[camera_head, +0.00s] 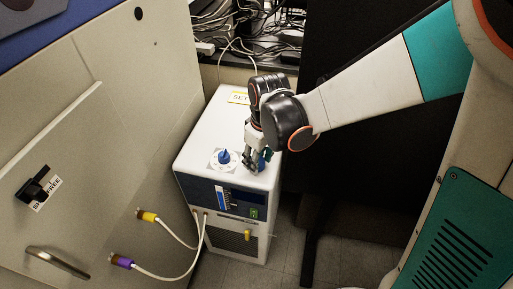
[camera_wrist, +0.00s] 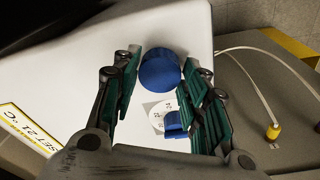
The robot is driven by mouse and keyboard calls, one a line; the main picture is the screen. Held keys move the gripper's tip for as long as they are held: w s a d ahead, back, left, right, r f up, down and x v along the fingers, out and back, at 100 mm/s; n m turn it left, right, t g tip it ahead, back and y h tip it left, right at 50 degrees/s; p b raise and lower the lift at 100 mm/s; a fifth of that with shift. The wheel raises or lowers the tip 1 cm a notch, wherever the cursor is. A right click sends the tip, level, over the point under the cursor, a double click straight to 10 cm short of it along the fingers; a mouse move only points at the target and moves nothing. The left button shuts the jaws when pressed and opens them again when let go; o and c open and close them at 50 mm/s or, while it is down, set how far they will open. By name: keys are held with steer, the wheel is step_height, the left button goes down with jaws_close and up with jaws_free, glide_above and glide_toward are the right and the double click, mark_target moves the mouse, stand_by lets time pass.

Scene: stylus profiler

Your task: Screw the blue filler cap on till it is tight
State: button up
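The round blue filler cap (camera_wrist: 160,71) sits at the top of the white unit (camera_head: 205,130). In the wrist view it lies between the fingertips of my gripper (camera_wrist: 162,62). In the head view my gripper (camera_head: 256,160) points down at the right front of the unit's top, and only a little of the blue cap (camera_head: 263,161) shows past the fingers. The cap's thread and seat are hidden.
A blue pointer knob (camera_head: 224,156) on a white dial stands left of my gripper; it also shows in the wrist view (camera_wrist: 174,121). A large cream cabinet (camera_head: 110,100) is close on the left. White hoses (camera_head: 172,278) run between the cabinet and the unit. A dark panel stands right.

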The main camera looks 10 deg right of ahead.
jaws_close()
steer(key=m, duration=0.6)
steer(key=shift+a+m+h, duration=0.1)
steer(key=shift+m+h, duration=0.2)
steer(key=shift+h, duration=0.1)
steer(key=shift+m, duration=1.3)
steer(key=m, duration=0.2)
steer(key=shift+a+m+h, duration=0.1)
steer(key=shift+m+h, duration=0.2)
steer(key=m, duration=0.6)
steer(key=shift+w+a+h, duration=0.1)
steer(key=shift+h, duration=0.2)
steer(key=shift+m, duration=0.3)
